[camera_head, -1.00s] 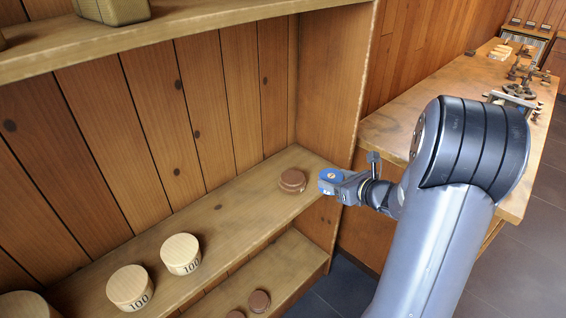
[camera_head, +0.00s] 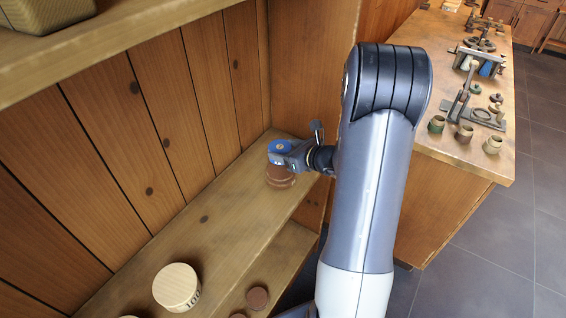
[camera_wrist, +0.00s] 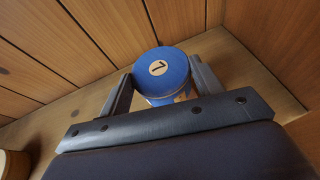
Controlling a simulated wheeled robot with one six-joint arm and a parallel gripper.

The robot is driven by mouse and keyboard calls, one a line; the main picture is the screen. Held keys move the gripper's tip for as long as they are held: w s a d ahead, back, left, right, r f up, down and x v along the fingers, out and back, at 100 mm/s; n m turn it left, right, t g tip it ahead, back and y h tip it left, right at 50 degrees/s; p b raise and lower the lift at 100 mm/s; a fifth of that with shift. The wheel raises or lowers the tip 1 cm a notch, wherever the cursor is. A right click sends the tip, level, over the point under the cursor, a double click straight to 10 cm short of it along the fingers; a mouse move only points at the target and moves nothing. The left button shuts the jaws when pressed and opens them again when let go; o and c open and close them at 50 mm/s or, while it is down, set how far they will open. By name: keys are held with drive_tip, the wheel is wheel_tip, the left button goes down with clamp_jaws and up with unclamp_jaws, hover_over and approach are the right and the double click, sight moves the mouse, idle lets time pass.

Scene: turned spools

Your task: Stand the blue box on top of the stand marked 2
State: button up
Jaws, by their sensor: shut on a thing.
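The blue box (camera_wrist: 168,82) is round, with a pale disc bearing a dark numeral-like mark on its top. In the wrist view it sits between the two fingers of my gripper (camera_wrist: 162,76), which is shut on it. In the head view the blue box (camera_head: 280,146) appears upright above a round brown turned piece (camera_head: 280,177) on the shelf. Whether it touches that piece, I cannot tell. My gripper (camera_head: 284,155) reaches in from the right. No mark 2 is readable on any stand; the brown piece's face is partly hidden by my gripper.
A round wooden piece marked 100 (camera_head: 177,287) stands on the same shelf (camera_head: 205,225) at the front left. Brown discs (camera_head: 257,297) lie on the lower shelf. An upper shelf (camera_head: 120,50) overhangs at left. A workbench (camera_head: 455,150) with tools and cups stands at right.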

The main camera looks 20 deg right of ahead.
drive_tip(key=shift+f, duration=2.55)
drive_tip(key=shift+f, duration=0.2)
drive_tip(key=o, duration=1)
drive_tip(key=shift+c, duration=0.2)
drive_tip(key=shift+r, duration=0.1)
drive_tip(key=shift+r, duration=0.15)
drive_tip(key=shift+s+d, duration=0.2)
drive_tip(key=shift+s, duration=0.05)
drive_tip(key=b+v, duration=0.1)
drive_tip(key=v, duration=1)
drive_tip(key=shift+s, duration=0.2)
